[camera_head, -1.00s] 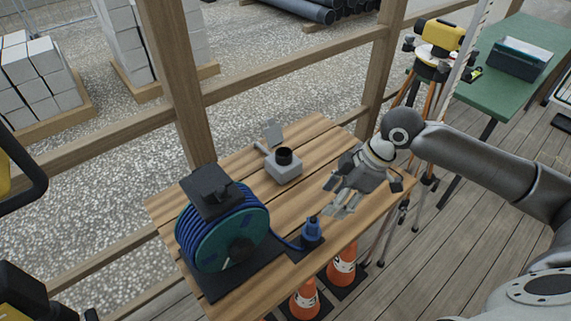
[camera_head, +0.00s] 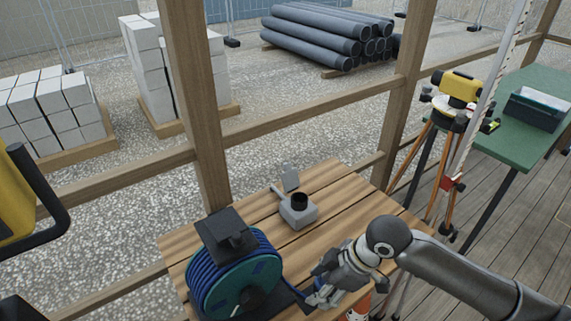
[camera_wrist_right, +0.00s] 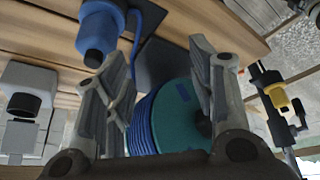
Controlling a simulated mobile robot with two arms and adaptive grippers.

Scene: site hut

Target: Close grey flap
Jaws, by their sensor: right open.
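A small grey socket box (camera_head: 299,212) with a dark round opening stands on the wooden table. Its grey flap (camera_head: 290,178) stands up, open, at the box's far side. In the right wrist view the box (camera_wrist_right: 32,76) is at the left, with the flap (camera_wrist_right: 17,138) below the dark opening. My right gripper (camera_head: 318,293) is open and empty over the near part of the table, nearer the camera than the box and apart from it. Its spread fingers (camera_wrist_right: 160,62) show in the right wrist view. My left gripper is not in view.
A cable reel (camera_head: 236,275) with blue cable stands left of my right gripper. A blue plug (camera_wrist_right: 97,34) lies near the gripper's fingers in the right wrist view. Wooden posts and rails (camera_head: 290,112) bound the far side. A yellow instrument on a tripod (camera_head: 458,88) stands at right.

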